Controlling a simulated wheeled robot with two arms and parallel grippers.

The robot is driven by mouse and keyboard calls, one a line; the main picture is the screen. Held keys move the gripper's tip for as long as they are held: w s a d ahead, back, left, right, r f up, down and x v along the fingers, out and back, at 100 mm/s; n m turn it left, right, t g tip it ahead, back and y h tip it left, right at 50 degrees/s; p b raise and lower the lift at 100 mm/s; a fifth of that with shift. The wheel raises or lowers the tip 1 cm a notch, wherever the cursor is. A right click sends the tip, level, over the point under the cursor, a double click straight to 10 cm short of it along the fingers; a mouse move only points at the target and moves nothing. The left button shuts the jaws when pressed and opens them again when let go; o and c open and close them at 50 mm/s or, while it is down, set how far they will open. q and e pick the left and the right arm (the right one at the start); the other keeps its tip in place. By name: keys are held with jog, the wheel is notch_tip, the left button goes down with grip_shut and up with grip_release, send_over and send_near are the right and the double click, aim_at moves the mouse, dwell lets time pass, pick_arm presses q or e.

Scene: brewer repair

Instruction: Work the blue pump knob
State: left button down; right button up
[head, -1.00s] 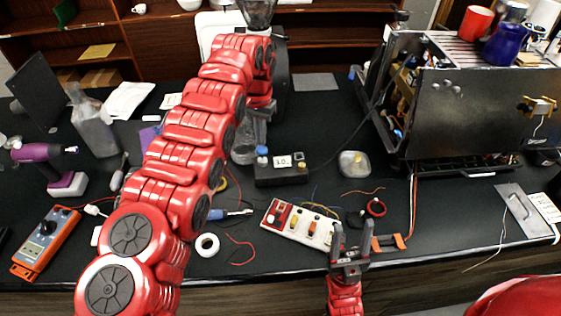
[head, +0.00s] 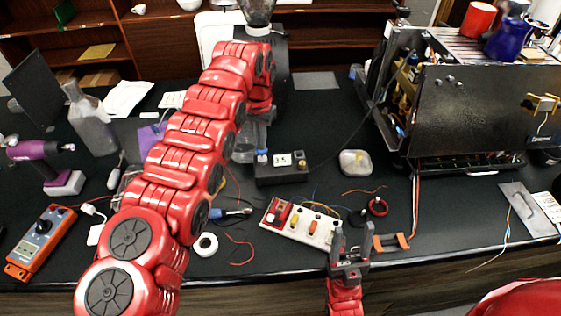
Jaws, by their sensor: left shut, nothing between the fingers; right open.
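The blue pump knob (head: 262,156) stands on the left end of a black box (head: 272,175) with a small white display (head: 283,160), mid-table. My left arm reaches over from the left and bends down behind it. My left gripper (head: 262,122) points down just above the knob. Its fingers are small and dark against the things behind, and look shut with nothing held. I cannot tell whether the tips touch the knob. My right gripper (head: 350,252) is open and empty at the table's front edge, fingers pointing up and away, well apart from the knob.
A white switch panel (head: 302,225) lies in front of the box. The large open brewer (head: 485,110) fills the right. A white tape roll (head: 205,244) and an orange meter (head: 41,242) are at the front left.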

pick_arm(q)
jog(key=shift+s+f+b, duration=0.15)
jog(key=shift+f+b, duration=0.5)
jog(key=shift+f, duration=0.55)
jog(key=shift+r+p, duration=1.1)
jog(key=shift+r, duration=1.35)
jog(key=shift+f, duration=0.1)
jog(key=shift+s+f+b, duration=0.15)
jog(key=shift+f+b, duration=1.9)
jog(key=shift+f, duration=0.4)
jog(key=shift+w+r+p, duration=0.15)
jog(key=shift+r+p, duration=0.65)
jog(key=shift+r, duration=0.45)
jog(key=shift+w+r+p, duration=0.1)
jog(key=shift+r+p, duration=0.7)
jog(key=shift+r, duration=0.4)
jog(key=shift+f, duration=0.2)
